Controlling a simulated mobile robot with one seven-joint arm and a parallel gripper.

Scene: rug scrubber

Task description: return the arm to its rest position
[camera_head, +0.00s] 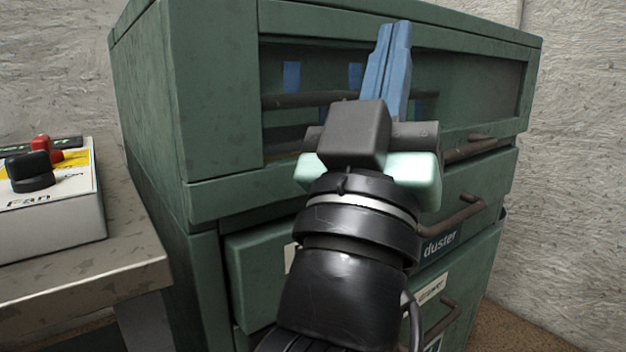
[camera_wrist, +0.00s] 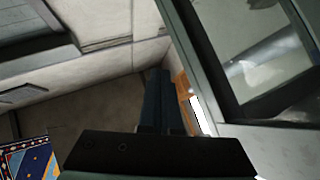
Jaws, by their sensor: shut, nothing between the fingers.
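My gripper (camera_head: 391,55) has blue fingers, which are closed together with nothing between them. In the head view it points up in front of the window of a green cabinet (camera_head: 215,100). My arm runs up from the bottom of that view and hides part of the cabinet's front and drawers. In the wrist view the blue fingers (camera_wrist: 158,98) lie together at the centre, beside a glazed pane on the right. I cannot tell whether the fingers touch the cabinet.
A drawer labelled duster (camera_head: 440,243) and another below it have bar handles. A control box (camera_head: 50,205) with a black knob and red switch sits on a metal table (camera_head: 85,272) at left. A patterned rug (camera_wrist: 28,160) shows in the wrist view. Rough walls stand behind.

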